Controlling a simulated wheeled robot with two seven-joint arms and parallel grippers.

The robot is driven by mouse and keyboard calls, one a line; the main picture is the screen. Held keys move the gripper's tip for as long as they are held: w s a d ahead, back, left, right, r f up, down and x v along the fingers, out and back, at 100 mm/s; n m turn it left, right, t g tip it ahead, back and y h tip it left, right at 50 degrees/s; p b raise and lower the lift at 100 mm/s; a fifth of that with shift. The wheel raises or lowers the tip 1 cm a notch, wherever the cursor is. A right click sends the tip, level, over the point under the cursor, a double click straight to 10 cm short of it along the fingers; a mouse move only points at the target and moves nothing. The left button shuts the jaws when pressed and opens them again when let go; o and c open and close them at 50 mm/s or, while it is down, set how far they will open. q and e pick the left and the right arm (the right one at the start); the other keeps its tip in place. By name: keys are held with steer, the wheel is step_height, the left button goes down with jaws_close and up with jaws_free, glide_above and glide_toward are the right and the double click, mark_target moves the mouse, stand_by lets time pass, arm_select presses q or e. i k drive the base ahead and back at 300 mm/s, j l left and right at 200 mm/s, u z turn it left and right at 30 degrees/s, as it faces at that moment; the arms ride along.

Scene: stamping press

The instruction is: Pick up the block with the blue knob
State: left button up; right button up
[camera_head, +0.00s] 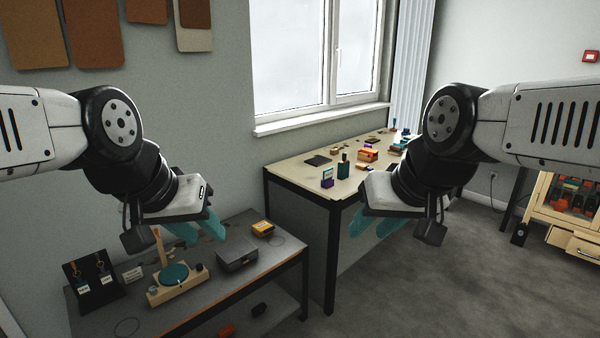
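I cannot make out a block with a blue knob for certain. Small items stand on the pale table (289,159), among them a purple piece (327,183) and a dark teal bottle-like piece (343,166) near its front corner. A wooden press (166,295) with a round teal plate (174,275) stands on the low grey table. My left gripper (199,229) hangs above the low table, its teal fingers apart and empty. My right gripper (376,223) is in front of the pale table's right side, fingers apart and empty. My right arm hides part of that table.
The low table (209,293) also holds a grey box (237,257), a yellow device (263,229) and a black display stand (93,279). Orange blocks (367,155) and a dark pad (317,160) lie on the pale table. A wooden cabinet (566,215) stands far right. Grey floor between is open.

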mark_target(360, 166)
steer(key=i+l, duration=0.1)
steer(key=l, duration=0.3)
steer(key=i+l, duration=0.15)
steer(key=l, duration=0.25)
steer(key=i+l, duration=0.1)
steer(key=l, duration=0.3)
steer(key=i+l, duration=0.1)
steer(key=l, duration=0.3)
steer(key=i+l+u, duration=0.15)
steer(key=i+l, duration=0.4)
steer(key=i+l+u, duration=0.25)
steer(key=i+l, duration=0.15)
steer(key=i+l+u, duration=0.3)
steer(key=i+l, duration=0.25)
